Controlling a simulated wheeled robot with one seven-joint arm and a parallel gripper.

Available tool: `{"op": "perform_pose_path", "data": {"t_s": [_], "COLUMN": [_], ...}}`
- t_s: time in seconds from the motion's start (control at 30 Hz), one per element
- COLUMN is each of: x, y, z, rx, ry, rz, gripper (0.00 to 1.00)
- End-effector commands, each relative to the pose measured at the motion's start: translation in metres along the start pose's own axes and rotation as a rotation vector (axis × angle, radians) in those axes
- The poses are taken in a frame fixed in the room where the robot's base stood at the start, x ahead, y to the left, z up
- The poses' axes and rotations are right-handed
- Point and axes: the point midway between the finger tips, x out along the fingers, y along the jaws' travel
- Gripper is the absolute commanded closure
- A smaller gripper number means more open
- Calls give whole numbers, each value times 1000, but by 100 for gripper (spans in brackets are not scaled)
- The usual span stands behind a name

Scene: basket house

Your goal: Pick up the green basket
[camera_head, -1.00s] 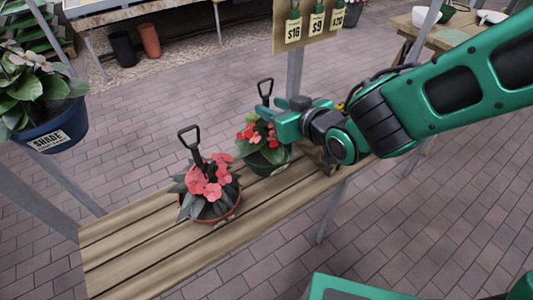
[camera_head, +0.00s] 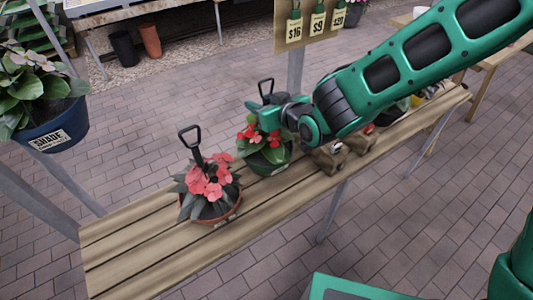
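The green basket (camera_head: 266,161) is a round dark green pot with red flowers, standing on the wooden bench. A black handle (camera_head: 266,88) rises behind its flowers. My gripper (camera_head: 262,108) is above the basket, close to the black handle and pointing left. The fingers are small and seen from the side, so their opening is unclear. I cannot tell whether they touch the handle. My arm comes in from the upper right and hides part of the bench.
A terracotta pot (camera_head: 221,216) with pink flowers and a black-handled tool stands left of the green basket. Small wooden items (camera_head: 330,158) lie to the right. A metal post (camera_head: 296,65) with price signs rises behind. The bench's left end (camera_head: 130,240) is bare.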

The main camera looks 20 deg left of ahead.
Motion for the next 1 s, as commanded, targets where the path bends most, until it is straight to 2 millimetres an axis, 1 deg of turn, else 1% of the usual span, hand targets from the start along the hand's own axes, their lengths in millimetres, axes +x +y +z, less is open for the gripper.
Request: {"op": "perform_pose_path", "data": {"t_s": [0.23,0.27,0.3,0.4,1.0], "x": [2,2,2,2,2], "y": [0,0,0,0,1], "z": [0,0,0,0,0], "rx": [0,0,0,0,-1], "ry": [0,0,0,0,-1], "rz": [0,0,0,0,2], "gripper": [66,68,78,100,100]}}
